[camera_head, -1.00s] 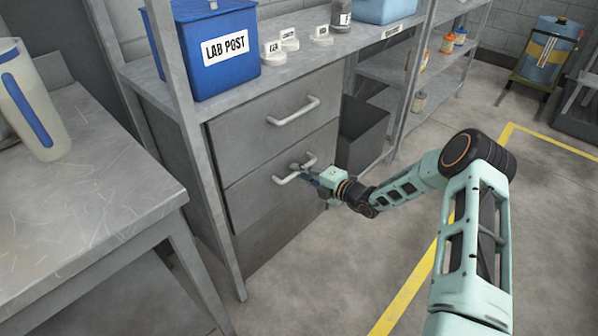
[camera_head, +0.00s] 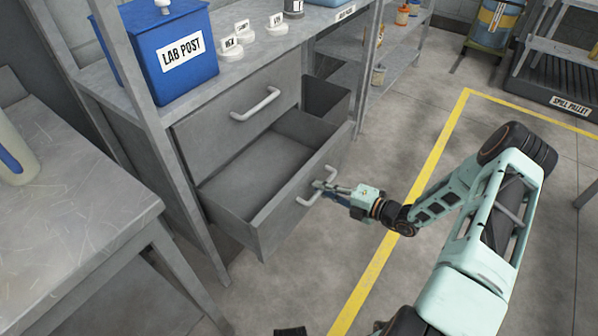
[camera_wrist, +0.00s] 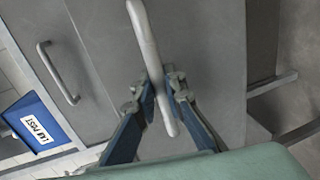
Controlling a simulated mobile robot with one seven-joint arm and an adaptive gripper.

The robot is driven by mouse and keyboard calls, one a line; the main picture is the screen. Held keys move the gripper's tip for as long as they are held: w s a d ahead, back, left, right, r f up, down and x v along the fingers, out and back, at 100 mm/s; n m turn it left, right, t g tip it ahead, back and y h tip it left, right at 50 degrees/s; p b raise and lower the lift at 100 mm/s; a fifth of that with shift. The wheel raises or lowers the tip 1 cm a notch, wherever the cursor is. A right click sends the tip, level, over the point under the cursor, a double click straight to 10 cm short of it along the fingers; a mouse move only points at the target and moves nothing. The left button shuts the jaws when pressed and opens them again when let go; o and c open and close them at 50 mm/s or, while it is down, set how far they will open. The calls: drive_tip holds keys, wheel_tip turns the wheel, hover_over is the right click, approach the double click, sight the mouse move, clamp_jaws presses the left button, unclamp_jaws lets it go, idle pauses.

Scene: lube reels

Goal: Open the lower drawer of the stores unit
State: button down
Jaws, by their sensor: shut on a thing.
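The stores unit has two grey drawers with pale bar handles. The lower drawer (camera_head: 304,205) stands well out from the unit, and its inside looks empty. My gripper (camera_head: 322,187) is at the lower drawer's front, shut on its handle (camera_head: 330,175). In the wrist view, the two fingers (camera_wrist: 162,98) close around the handle bar (camera_wrist: 146,40) from both sides. The upper drawer (camera_head: 240,105) is shut; its handle (camera_head: 256,104) also shows in the wrist view (camera_wrist: 57,73).
A blue LAB POST box (camera_head: 170,60) and small labelled blocks (camera_head: 235,40) stand on the unit's top. A grey workbench (camera_head: 75,215) is at the left. Bare floor with a yellow line (camera_head: 392,240) lies to the right. A spill pallet (camera_head: 560,95) is at the far right.

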drive_tip(key=f+v, duration=0.1)
drive_tip(key=v, duration=0.6)
drive_tip(key=shift+f, duration=0.25)
drive_tip(key=c, duration=2)
unclamp_jaws()
drive_tip(key=shift+s+d, duration=0.1)
drive_tip(key=shift+d, duration=0.05)
drive_tip(key=v, duration=1.1)
drive_tip(key=shift+s+d, duration=0.2)
drive_tip(key=shift+d, duration=0.15)
